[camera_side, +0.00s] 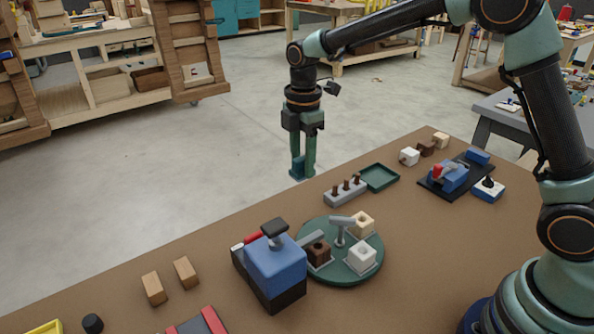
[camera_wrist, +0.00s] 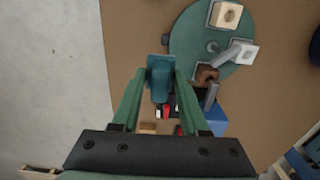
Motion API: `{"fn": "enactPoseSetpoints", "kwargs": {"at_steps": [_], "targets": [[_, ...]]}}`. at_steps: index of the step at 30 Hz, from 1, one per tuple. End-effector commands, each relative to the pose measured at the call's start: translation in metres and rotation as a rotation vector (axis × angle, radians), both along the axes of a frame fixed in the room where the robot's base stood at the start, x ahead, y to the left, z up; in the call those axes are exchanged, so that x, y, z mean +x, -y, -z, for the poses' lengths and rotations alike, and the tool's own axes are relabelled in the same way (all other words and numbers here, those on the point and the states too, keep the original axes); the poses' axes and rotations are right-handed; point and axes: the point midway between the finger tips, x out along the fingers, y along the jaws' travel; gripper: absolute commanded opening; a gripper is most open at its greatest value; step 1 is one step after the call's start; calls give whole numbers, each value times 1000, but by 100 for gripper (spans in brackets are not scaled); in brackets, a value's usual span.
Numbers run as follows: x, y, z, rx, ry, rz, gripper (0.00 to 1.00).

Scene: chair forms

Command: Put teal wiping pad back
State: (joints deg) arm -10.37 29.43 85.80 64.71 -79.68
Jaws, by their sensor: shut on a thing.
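The teal wiping pad (camera_side: 297,167) is held between the fingertips of my gripper (camera_side: 303,174). In the wrist view the pad (camera_wrist: 160,66) sits between the two green fingers of my gripper (camera_wrist: 163,90), with its wide end beyond the tips. In the side view my gripper points down, in the air near the far edge of the brown table (camera_side: 215,240). A shallow, empty dark green tray (camera_side: 380,177) lies on the table to the right, beside a grey block with several brown pegs (camera_side: 346,189).
A green turntable (camera_side: 312,240) carries white, cream and brown blocks. A blue machine (camera_side: 275,263) stands beside it at the front. Two wooden blocks (camera_side: 153,287) lie to its left. A blue device on a black plate (camera_side: 449,178) stands at the right.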

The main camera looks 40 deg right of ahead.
Motion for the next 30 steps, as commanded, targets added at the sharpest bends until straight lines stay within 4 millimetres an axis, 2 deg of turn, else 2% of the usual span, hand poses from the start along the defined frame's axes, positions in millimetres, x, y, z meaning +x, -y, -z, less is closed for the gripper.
{"fn": "enactPoseSetpoints", "kwargs": {"at_steps": [3,9,15,17,20,30], "targets": [[16,-20,-20,1,3,-3,0],[28,-42,-45,0,0,-1,0],[31,-50,-50,-1,-2,0,0],[31,-50,-43,-1,-5,0,0],[30,-50,-22,-2,-8,1,0],[30,-50,62,-2,-7,1,0]]}}
